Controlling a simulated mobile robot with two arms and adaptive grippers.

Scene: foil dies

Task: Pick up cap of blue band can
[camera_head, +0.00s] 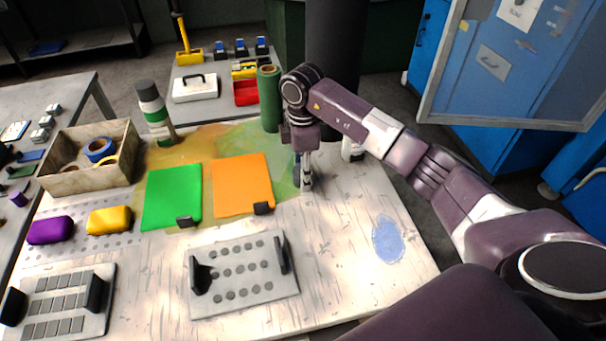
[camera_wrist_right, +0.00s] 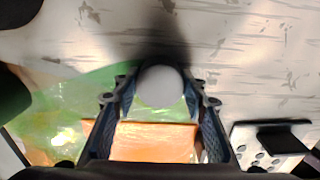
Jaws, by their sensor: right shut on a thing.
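My right gripper (camera_head: 306,184) is low over the white table, just right of the orange sheet. In the right wrist view its two fingers (camera_wrist_right: 160,100) are shut on a pale, round, smooth cap (camera_wrist_right: 160,86), seen from above. The frames do not show whether a can is under this cap. No blue band can be made out. A white can-like thing (camera_head: 352,151) stands behind my right forearm and is mostly hidden. A can with green and white bands and a dark top (camera_head: 153,112) stands upright at the back left. My left gripper is not in view.
The green sheet (camera_head: 172,196) and orange sheet (camera_head: 241,186) lie left of the gripper. A green roll (camera_head: 269,98) stands behind it. A perforated plate with black handles (camera_head: 243,300) lies in front. The table's right side is mostly clear, with a blue patch (camera_head: 389,239).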

